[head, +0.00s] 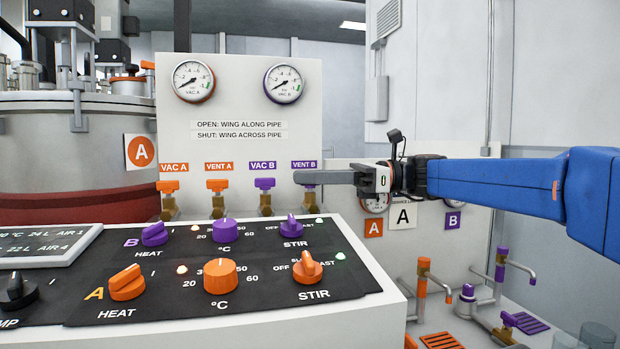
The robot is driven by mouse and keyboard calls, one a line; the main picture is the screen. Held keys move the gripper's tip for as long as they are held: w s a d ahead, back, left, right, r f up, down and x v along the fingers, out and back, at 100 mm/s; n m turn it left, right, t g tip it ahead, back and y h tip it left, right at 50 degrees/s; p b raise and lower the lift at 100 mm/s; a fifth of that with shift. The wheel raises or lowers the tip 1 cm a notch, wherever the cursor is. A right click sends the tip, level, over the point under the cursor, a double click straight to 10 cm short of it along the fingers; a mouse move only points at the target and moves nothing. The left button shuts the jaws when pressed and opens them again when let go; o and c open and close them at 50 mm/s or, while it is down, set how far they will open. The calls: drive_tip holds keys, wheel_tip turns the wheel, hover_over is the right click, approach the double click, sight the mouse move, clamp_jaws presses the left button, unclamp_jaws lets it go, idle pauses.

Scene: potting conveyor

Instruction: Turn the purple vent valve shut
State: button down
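The white panel (237,100) carries a row of labelled valves. The VENT B label (304,163) is purple and is at the right end of the row. My gripper (300,178) reaches in from the right, its grey fingers level just below this label. The fingers cover the place where the VENT B valve would show, so its purple wing and its angle are hidden. I see the fingers from the side and cannot tell whether they are open, or whether they touch the valve.
The purple VAC B valve (264,184), orange VENT A valve (217,186) and orange VAC A valve (168,187) stand to the left, wings sideways. A black console (330,282) with orange and purple knobs is in front, below my fingers. Taps (424,280) stand at lower right.

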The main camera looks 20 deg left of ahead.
drive_tip(key=shift+n+g, duration=0.3)
drive_tip(key=shift+g, duration=0.1)
drive_tip(key=shift+n+g+h, duration=0.4)
drive_tip(key=shift+g+h, duration=0.1)
drive_tip(key=c, duration=1.9)
unclamp_jaws()
drive_tip(key=shift+o, duration=0.2)
drive_tip(key=v, duration=1.7)
drive_tip(key=shift+w+d, duration=0.15)
drive_tip(key=shift+w, duration=0.05)
